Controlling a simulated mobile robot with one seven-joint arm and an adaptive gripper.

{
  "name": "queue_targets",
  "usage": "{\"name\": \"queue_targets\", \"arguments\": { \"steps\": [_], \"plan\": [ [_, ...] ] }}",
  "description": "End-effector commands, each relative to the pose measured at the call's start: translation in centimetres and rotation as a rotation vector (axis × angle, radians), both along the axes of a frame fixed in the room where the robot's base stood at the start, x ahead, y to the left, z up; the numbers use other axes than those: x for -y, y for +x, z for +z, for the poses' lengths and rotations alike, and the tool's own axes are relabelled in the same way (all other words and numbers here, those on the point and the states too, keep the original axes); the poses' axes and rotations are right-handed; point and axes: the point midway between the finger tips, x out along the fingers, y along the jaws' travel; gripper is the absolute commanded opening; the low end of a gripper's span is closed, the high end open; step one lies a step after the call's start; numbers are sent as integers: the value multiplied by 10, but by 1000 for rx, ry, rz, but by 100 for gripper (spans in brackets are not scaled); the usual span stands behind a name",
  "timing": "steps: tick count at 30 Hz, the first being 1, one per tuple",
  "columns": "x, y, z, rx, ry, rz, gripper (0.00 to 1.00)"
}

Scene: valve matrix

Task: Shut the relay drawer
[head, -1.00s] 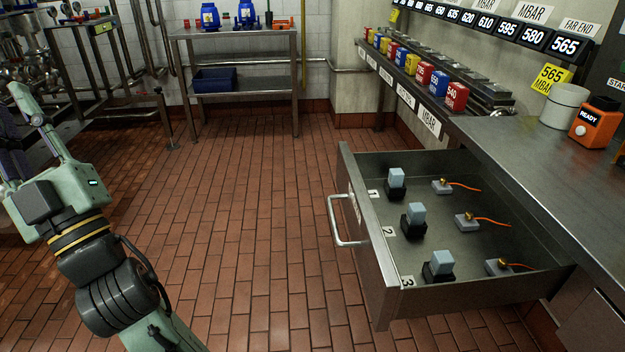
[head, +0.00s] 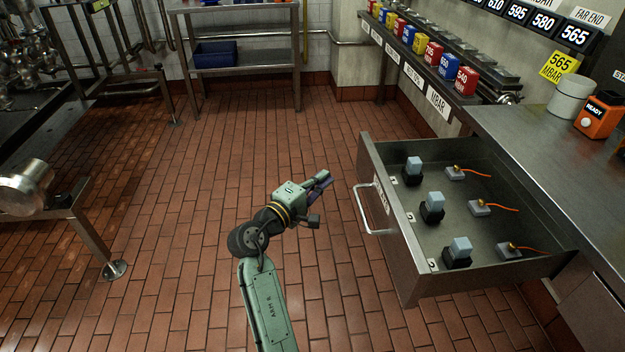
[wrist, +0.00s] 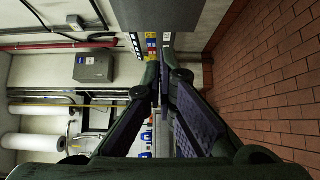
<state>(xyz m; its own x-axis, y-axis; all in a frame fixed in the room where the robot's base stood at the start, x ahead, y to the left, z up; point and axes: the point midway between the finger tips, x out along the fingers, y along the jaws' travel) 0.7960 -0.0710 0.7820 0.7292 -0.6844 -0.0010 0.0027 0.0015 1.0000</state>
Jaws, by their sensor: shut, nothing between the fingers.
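The relay drawer (head: 393,255) is pulled out from under the steel counter on the right in the head view. Several relay blocks stand in it: pale cubes on black bases in a row near its front, and small grey pieces with orange wires behind. Its bar handle (head: 372,212) is on the front panel, facing left. My gripper (head: 324,184) is left of the handle, apart from it, pointing toward the drawer. It is shut and empty. The wrist view shows its fingers (wrist: 162,70) close together; the drawer is not clear there.
The steel counter (head: 520,135) carries a white pot (head: 570,98) and an orange READY box (head: 598,115). Coloured blocks (head: 445,65) line a shelf behind. The tiled floor (head: 190,230) left of the drawer is clear. A steel stand (head: 90,232) is at far left.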

Motion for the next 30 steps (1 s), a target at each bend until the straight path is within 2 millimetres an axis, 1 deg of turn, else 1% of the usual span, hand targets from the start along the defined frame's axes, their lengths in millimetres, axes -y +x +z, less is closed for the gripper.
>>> {"name": "queue_targets", "arguments": {
  "steps": [1,7,9,13,18,30],
  "plan": [
    [9,9,4,0,-1,-5,0],
    [37,39,3,0,0,-1,0],
    [50,36,3,0,1,-2,0],
    [65,37,3,1,1,0,0],
    [73,38,1,3,2,3,0],
    [74,38,1,3,2,2,0]
  ]
}}
